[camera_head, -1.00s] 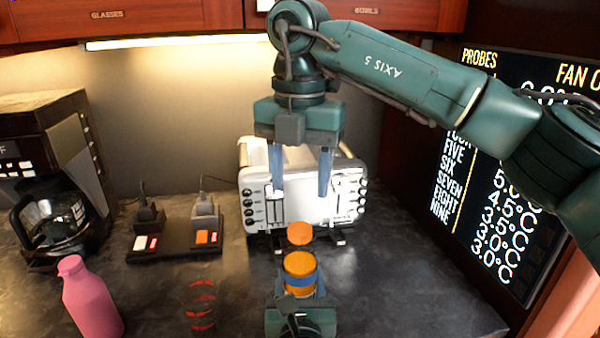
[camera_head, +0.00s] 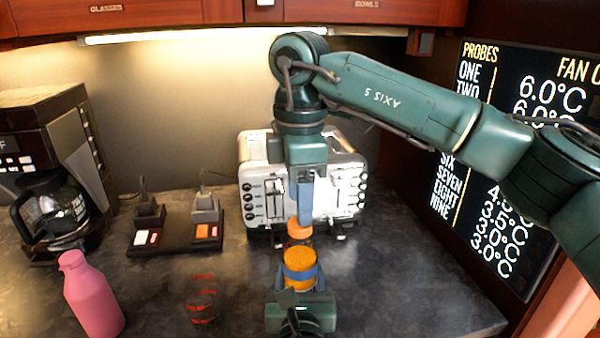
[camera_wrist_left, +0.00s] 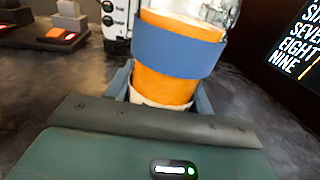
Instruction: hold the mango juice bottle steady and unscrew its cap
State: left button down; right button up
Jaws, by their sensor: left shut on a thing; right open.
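The mango juice bottle (camera_head: 300,279) stands upright, clear with orange juice and a blue band; the band also shows in the left wrist view (camera_wrist_left: 178,50). Its orange cap (camera_head: 298,231) is on top. My left gripper (camera_head: 300,298) is shut on the bottle's lower part, a finger on either side in the left wrist view (camera_wrist_left: 163,92). My right gripper (camera_head: 304,217) points down over the cap, open, its fingers lined up one behind the other. Its fingertips overlap the cap's upper edge in the picture; I cannot tell if they touch it.
A silver toaster (camera_head: 256,165) stands behind the bottle. A pink bottle (camera_head: 90,297), a red-striped glass (camera_head: 202,300), a dark tray (camera_head: 172,245) with small devices and a coffee maker (camera_head: 50,200) are at left. A dark display panel (camera_head: 510,230) is at right. The counter right of the bottle is clear.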

aim_at(296, 231)
jog(key=shift+f, duration=1.85)
jog(key=shift+c, duration=0.4)
